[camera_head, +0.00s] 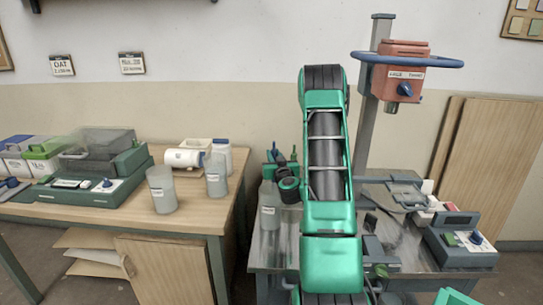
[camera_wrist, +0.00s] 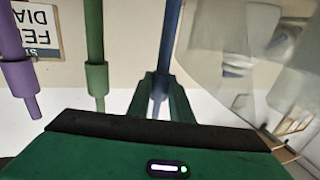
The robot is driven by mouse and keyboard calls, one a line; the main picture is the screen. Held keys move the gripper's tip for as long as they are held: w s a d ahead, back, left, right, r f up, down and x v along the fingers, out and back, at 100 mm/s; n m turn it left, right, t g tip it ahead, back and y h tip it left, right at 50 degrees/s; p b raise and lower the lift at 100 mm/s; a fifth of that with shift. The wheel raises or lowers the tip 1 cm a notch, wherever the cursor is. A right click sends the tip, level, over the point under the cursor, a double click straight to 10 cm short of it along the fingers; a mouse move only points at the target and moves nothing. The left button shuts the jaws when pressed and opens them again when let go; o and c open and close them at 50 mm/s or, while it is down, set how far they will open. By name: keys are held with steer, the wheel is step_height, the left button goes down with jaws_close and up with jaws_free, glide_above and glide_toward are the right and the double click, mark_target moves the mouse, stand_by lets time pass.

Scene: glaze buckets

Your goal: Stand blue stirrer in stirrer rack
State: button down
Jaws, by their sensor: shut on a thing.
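In the wrist view my gripper (camera_wrist: 160,88) is shut on the blue stirrer (camera_wrist: 171,35), whose long shaft runs upward in the picture from between the green fingers. A green stirrer (camera_wrist: 95,50) and a purple stirrer (camera_wrist: 15,50) are seen to the left, apart from the blue one, each with a thicker collar. I cannot make out the stirrer rack itself. In the head view my arm hides the gripper and the blue stirrer.
An upside-down label (camera_wrist: 38,30) is behind the purple stirrer. A clear vessel (camera_wrist: 235,50) fills the wrist view's right. In the head view, a wooden table (camera_head: 190,215) at left bears cups. A metal bench (camera_head: 275,250) lies around my arm, with a red mixer head (camera_head: 400,70) behind.

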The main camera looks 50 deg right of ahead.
steer(key=shift+s+f, duration=0.1)
steer(key=shift+f, duration=0.15)
steer(key=c, duration=1.5)
jaws_free()
steer(key=shift+d, duration=0.1)
